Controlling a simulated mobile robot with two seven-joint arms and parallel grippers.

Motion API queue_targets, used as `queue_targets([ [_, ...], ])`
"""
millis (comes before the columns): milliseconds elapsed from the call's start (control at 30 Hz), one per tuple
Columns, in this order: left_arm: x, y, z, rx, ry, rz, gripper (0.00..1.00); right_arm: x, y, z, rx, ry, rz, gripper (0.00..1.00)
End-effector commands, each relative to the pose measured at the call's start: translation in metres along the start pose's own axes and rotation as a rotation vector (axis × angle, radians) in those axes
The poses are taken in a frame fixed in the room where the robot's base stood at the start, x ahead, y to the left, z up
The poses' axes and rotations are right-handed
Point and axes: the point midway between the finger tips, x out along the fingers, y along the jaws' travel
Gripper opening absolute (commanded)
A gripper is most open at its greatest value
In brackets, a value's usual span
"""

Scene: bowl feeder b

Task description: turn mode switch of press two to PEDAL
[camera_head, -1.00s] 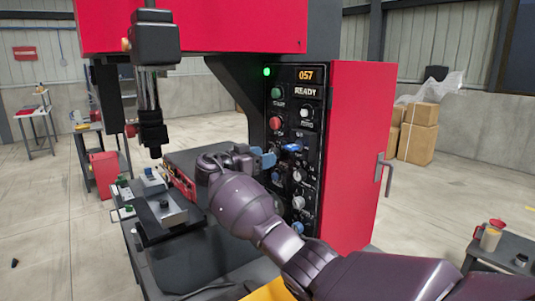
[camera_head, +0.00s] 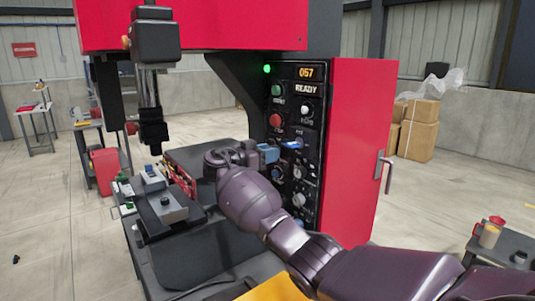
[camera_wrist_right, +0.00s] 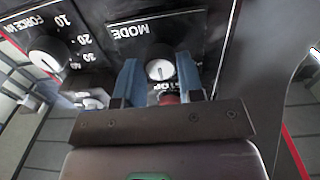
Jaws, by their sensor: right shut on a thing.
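The press (camera_head: 350,150) has a red body and a black control panel (camera_head: 309,110) with an amber 057 display, a READY display and a green light. In the right wrist view, the mode switch (camera_wrist_right: 159,69) is a round pale knob beside the MODE label, which appears upside down. My right gripper (camera_wrist_right: 158,82) is shut on this knob, with one blue finger on each side. In the head view my right gripper (camera_head: 268,154) is at the panel's left edge, and its arm hides part of the lower panel. The knob's pointed setting is too small to read. My left gripper is not in view.
A force knob (camera_wrist_right: 47,52) sits beside the mode plate. Green (camera_head: 277,90) and red (camera_head: 276,120) buttons are higher on the panel. The press door handle (camera_head: 385,175) sticks out at right. A side table (camera_head: 500,250) is at lower right.

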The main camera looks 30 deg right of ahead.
Motion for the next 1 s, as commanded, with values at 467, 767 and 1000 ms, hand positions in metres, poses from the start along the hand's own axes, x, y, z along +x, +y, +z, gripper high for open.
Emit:
queue_targets([
  [467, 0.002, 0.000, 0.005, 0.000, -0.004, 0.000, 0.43, -0.001, 0.000, 0.000, -0.219, 0.005, 0.000, 0.11],
  [767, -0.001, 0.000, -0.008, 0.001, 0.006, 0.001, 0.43, 0.000, 0.000, -0.002, -0.477, 0.014, 0.000, 0.11],
  [1000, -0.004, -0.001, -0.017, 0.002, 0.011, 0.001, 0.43, -0.001, 0.000, -0.002, -0.647, 0.020, -0.001, 0.11],
])
